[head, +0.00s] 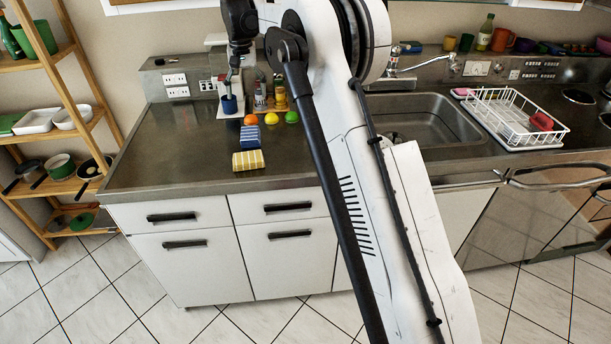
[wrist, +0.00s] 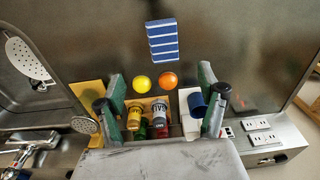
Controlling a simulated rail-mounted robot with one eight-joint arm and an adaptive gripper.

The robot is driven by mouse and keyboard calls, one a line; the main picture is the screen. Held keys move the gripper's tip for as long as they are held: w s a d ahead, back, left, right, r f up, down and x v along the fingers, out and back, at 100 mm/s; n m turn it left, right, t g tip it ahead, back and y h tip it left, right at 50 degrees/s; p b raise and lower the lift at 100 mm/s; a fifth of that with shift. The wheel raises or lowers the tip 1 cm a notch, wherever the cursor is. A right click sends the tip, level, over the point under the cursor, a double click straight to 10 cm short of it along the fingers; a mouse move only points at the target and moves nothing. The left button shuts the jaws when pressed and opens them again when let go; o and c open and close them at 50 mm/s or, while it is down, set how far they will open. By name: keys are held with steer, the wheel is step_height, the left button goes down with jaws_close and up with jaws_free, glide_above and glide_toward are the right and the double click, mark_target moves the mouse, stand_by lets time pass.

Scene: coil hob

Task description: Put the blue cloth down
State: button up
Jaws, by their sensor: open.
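The blue cloth (head: 250,137), folded with pale stripes, lies on the dark counter (head: 150,160) just behind a yellow striped cloth (head: 248,160). It also shows in the wrist view (wrist: 163,41), flat on the counter beyond the fingers, not touched by them. My gripper (wrist: 161,80) is open, with its two fingers wide apart and no cloth between them. In the head view my gripper (head: 233,74) is small and partly hidden, hanging over the back of the counter, behind the blue cloth.
An orange fruit (head: 250,119), a yellow one (head: 271,118) and a green one (head: 291,117) lie behind the cloth. A blue cup (head: 229,104) and several jars stand by the wall. The sink (head: 425,120) and a dish rack (head: 510,115) are to the right. The counter's left part is clear.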

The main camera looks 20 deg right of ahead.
steer(key=s+r+n+t, duration=0.15)
steer(key=s+r, duration=0.45)
steer(key=s, duration=0.7)
steer(key=s+r+t, duration=0.2)
steer(key=s+r, duration=0.5)
steer(key=s, duration=0.6)
steer(key=s+f+t, duration=0.1)
steer(key=s+f, duration=0.4)
steer(key=s, duration=0.7)
steer(key=s+f+n+t, duration=0.1)
steer(key=s+f, duration=0.4)
steer(key=s, duration=0.8)
steer(key=shift+s+a+f+t, duration=0.15)
steer(key=shift+f+t, duration=0.25)
steer(key=shift+t, duration=0.15)
steer(key=shift+n, duration=0.25)
steer(key=shift+f+b, duration=0.9)
